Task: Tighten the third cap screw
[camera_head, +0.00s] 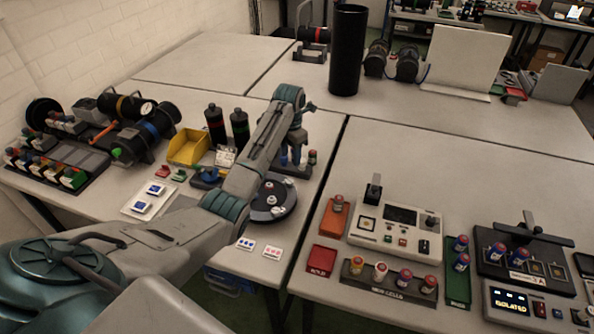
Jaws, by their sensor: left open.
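A dark round plate (281,207), which may be the cap with its screws, lies on the left table with small pale pieces on it; my left arm hides part of it. I cannot tell which piece is the third cap screw. My left gripper (298,148) is open and points down behind the round plate, over a small dark rack (294,169) with blue and red-topped items. The fingertips are small and hard to make out, and I see nothing held. My right gripper is not in view.
A yellow bin (189,147), two dark bottles (240,130) and a motor-like black cylinder (136,143) stand left of my arm. A tall black cylinder (347,50) stands behind. The right table holds a control box (395,228), a cell rack (388,284) and a red tray (322,260).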

